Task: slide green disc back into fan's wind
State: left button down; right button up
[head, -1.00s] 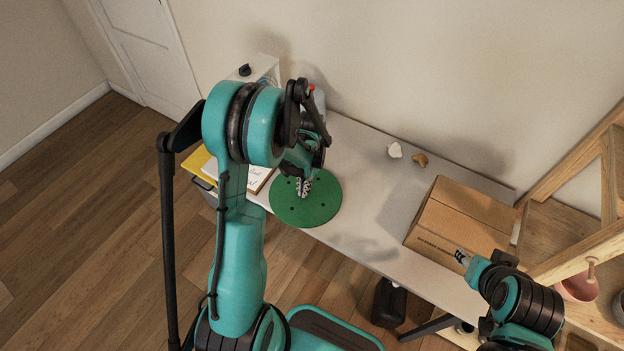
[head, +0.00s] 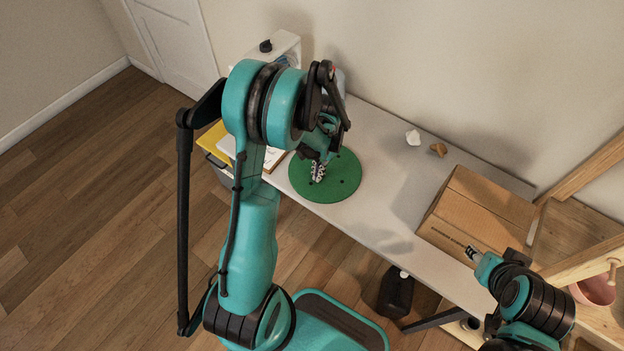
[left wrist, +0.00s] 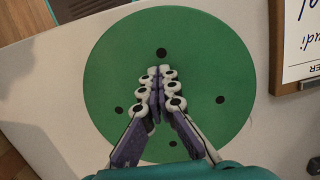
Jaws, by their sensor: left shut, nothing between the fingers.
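The green disc (head: 345,183), with several small dark holes or spots, lies flat on the grey table near its front edge. It also fills the middle of the left wrist view (left wrist: 215,70). My left gripper (head: 318,172) points down at the disc, its fingers shut together with nothing between them. In the left wrist view its fingertips (left wrist: 160,72) appear over the disc's middle; I cannot tell whether they touch it. A white fan housing (head: 288,42) with a black knob stands behind my left arm, mostly hidden. My right gripper (head: 472,253) is near the cardboard box; its opening is unclear.
A clipboard with paper (head: 273,158) lies left of the disc, partly behind my arm. A cardboard box (head: 480,208) stands on the table's right. The table between disc and box is clear.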

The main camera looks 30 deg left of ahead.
aim_at(343, 150)
pick_arm(q)
jog(key=w, duration=0.5)
jog(key=w+d, duration=0.1)
jog(key=w, duration=0.8)
jog(key=shift+w+d+f, duration=0.1)
jog(key=shift+w+d, duration=0.05)
jog(key=shift+w, duration=0.15)
jog(key=shift+w+r, duration=0.15)
jog(key=shift+r, duration=0.45)
jog(key=w+p, duration=0.1)
jog(key=w, duration=0.2)
jog(key=w+p, duration=0.1)
jog(key=w, duration=0.3)
jog(key=w+d, duration=0.1)
jog(key=w, duration=0.3)
jog(key=shift+w+p, duration=0.25)
jog(key=shift+p, duration=0.15)
jog(key=shift+w, duration=0.15)
